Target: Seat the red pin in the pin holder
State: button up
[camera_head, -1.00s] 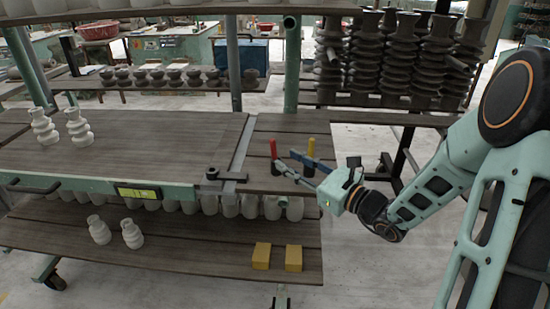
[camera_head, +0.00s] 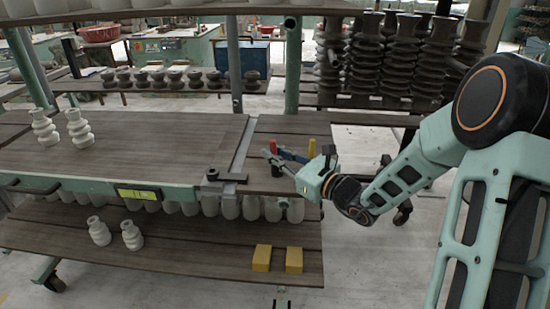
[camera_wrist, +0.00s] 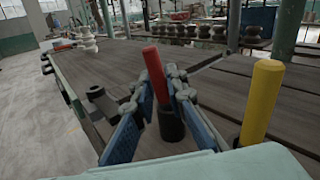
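The red pin (camera_head: 273,146) stands upright near the right end of the table, and it also shows in the wrist view (camera_wrist: 153,73). Its lower end meets a dark cylinder (camera_wrist: 171,123); I cannot tell whether this is the pin holder or a part of the pin. My gripper (camera_wrist: 160,92) is open, with one blue-and-grey finger on each side of the red pin. In the head view my gripper (camera_head: 276,158) reaches in from the right, low around the pin. Firm contact with the pin cannot be made out.
A yellow pin (camera_wrist: 262,100) stands close to the right of my fingers; its base is hidden in the wrist view. A dark clamp-like fitting (camera_head: 218,175) and a metal rail (camera_head: 243,146) lie left of the red pin. Yellow blocks (camera_head: 262,258) are on the lower shelf.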

grip_shut()
notch_tip(320, 180, up, 10)
jog(key=shift+f+p, duration=0.25)
jog(key=shift+p, duration=0.8)
jog(key=shift+w+d+f+m+t+h+b, duration=0.1)
jog(key=shift+f+m+t+h+b, duration=0.15)
jog(key=shift+f+m+b, duration=0.3)
jog(key=shift+w+d+f+m+t+h+b, duration=0.15)
jog(key=shift+f+m+t+h+b, duration=0.25)
jog(key=shift+f, duration=0.3)
jog(key=shift+w+d+f+m+t+h+b, duration=0.1)
jog(key=shift+f+m+t+h+b, duration=0.05)
jog(key=shift+f+m+b, duration=0.45)
jog(key=shift+f+b, duration=2.65)
jog(key=shift+f, duration=0.25)
jog(key=o, duration=0.6)
grip_release()
jog(key=shift+r, duration=0.1)
